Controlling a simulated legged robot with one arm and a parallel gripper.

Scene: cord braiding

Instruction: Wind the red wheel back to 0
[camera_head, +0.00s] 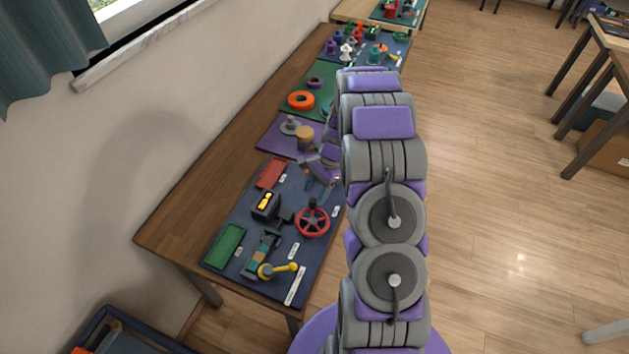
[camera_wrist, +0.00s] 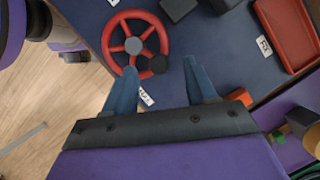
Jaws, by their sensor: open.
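The red wheel (camera_head: 312,222) stands on the dark blue board, with a spoked rim, a grey hub and a dark knob (camera_head: 312,203) at its rim. In the wrist view the wheel (camera_wrist: 133,45) is at the upper left, its black knob (camera_wrist: 155,64) on the lower right of the rim. My gripper (camera_wrist: 163,82) is open and empty. Its left finger overlaps the wheel's lower rim in the picture; contact cannot be told. The right finger is clear of the wheel. In the head view my gripper (camera_head: 319,174) is beyond the wheel, partly hidden by my arm.
A black box with yellow lit marks (camera_head: 265,202) stands left of the wheel. A red tray (camera_head: 271,172), a green tray (camera_head: 226,245) and a yellow crank (camera_head: 277,270) share the board (camera_head: 250,225). A purple board with grey and tan pieces lies beyond. The table's left strip is bare.

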